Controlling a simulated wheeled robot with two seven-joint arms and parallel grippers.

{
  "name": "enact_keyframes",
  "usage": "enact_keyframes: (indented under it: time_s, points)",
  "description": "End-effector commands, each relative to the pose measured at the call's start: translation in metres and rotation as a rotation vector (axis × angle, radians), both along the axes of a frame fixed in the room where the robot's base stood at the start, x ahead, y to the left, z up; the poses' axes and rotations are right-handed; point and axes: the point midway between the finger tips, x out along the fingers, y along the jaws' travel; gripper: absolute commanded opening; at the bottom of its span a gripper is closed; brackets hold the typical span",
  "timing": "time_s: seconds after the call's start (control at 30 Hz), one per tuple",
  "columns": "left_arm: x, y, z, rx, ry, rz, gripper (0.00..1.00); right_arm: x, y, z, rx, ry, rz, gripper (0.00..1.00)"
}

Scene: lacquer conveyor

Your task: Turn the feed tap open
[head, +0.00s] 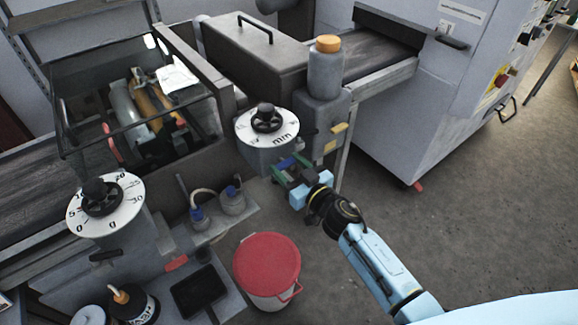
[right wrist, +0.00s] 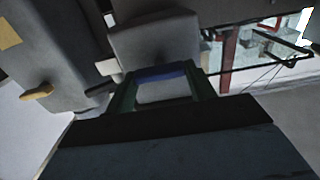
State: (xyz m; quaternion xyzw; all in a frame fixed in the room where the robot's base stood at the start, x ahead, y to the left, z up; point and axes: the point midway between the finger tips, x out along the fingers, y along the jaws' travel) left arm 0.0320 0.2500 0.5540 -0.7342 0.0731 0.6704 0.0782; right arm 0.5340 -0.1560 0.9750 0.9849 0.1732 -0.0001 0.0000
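A grey housing (head: 322,112) under an orange-capped bottle carries a small yellow lever (head: 338,128), which also shows in the right wrist view (right wrist: 37,92). A black lever (head: 308,132) sticks out beside the white dial (head: 268,127) marked "min". No label shows which of these is the feed tap. My right gripper (head: 290,170) is below the dial and left of the housing's lower part. Its green fingers are apart, with a gap between them in the right wrist view (right wrist: 163,90). It looks empty and apart from both levers. My left gripper is out of view.
A second dial (head: 104,205) with a black lever below it stands at the left. A red-lidded bucket (head: 267,265) is on the floor below my right gripper. Blue-capped small vessels (head: 232,200) sit on a shelf left of the gripper. Open floor lies to the right.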

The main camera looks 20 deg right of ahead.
Motion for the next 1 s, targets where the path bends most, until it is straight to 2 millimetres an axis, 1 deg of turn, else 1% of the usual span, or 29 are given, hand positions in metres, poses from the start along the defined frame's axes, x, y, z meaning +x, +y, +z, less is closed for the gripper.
enact_keyframes:
  time_s: [0.03,0.13,0.17,0.37,0.57,0.77,1.0]
  points:
    - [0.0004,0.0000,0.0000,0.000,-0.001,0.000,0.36,-0.0001,0.0001,0.0000,0.000,0.000,0.000,0.46]
    - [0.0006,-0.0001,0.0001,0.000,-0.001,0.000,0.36,-0.0002,0.0000,-0.0001,0.000,0.000,0.000,0.33]
    - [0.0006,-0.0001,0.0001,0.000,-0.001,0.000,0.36,-0.0002,0.0000,-0.0001,0.000,0.000,0.000,0.32]
    - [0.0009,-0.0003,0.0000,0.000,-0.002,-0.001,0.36,-0.0003,0.0000,-0.0001,-0.014,-0.005,0.000,0.32]
    - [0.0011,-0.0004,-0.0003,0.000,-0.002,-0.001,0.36,-0.0005,0.0005,-0.0002,-0.083,-0.030,0.001,0.32]
    - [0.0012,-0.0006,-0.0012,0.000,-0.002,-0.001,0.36,-0.0007,0.0009,-0.0004,-0.221,-0.080,0.001,0.32]
    - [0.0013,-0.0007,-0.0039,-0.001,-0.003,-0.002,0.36,-0.0011,0.0017,-0.0013,-0.433,-0.157,0.001,0.32]
